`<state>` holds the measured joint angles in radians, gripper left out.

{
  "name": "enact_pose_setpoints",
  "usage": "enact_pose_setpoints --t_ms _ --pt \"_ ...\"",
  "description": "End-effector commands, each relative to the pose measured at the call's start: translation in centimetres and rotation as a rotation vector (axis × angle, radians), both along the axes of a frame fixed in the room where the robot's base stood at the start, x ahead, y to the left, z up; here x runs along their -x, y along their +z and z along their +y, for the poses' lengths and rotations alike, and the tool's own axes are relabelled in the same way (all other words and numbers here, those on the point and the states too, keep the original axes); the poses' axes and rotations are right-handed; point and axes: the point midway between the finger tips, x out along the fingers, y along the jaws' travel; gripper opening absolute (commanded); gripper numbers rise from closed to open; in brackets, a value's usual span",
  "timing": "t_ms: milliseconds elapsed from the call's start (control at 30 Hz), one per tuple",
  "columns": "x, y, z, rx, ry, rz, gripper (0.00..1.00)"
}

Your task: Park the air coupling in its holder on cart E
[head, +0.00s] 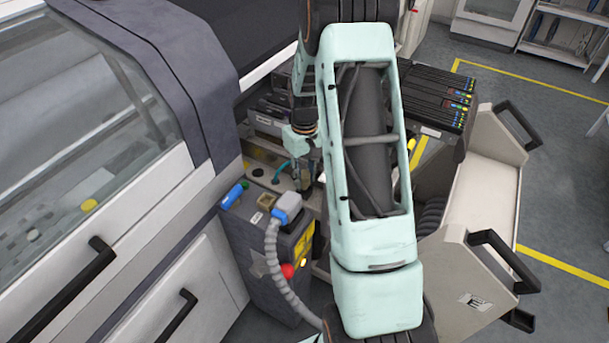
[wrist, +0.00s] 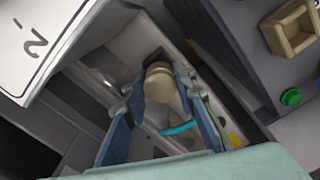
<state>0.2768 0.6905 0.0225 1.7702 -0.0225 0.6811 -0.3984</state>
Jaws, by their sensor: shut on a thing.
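My gripper (head: 305,172) points down between the grey machine and cart E (head: 455,280). In the wrist view its two blue fingers (wrist: 159,82) are shut on a round tan piece, which looks like the air coupling (wrist: 160,90). A short cyan hose (wrist: 178,128) shows between the fingers; a cyan hose also shows beside the gripper in the head view (head: 281,168). My arm hides part of the cart. I cannot tell for sure which part is the holder; a square tan socket (head: 266,201) sits on the dark box, also in the wrist view (wrist: 292,27).
The dark box (head: 262,262) carries a blue connector (head: 234,194), a grey-blue plug (head: 287,207) with a ribbed hose and a red button (head: 288,270). Several black feeders (head: 437,92) lie behind my arm. Cart E has black handles (head: 503,262). Floor is free at right.

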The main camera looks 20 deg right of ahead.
Motion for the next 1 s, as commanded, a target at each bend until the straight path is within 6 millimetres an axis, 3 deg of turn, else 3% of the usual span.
enact_pose_setpoints --t_ms 1000 --pt "0.0 -1.6 0.0 0.000 0.000 0.000 0.00"
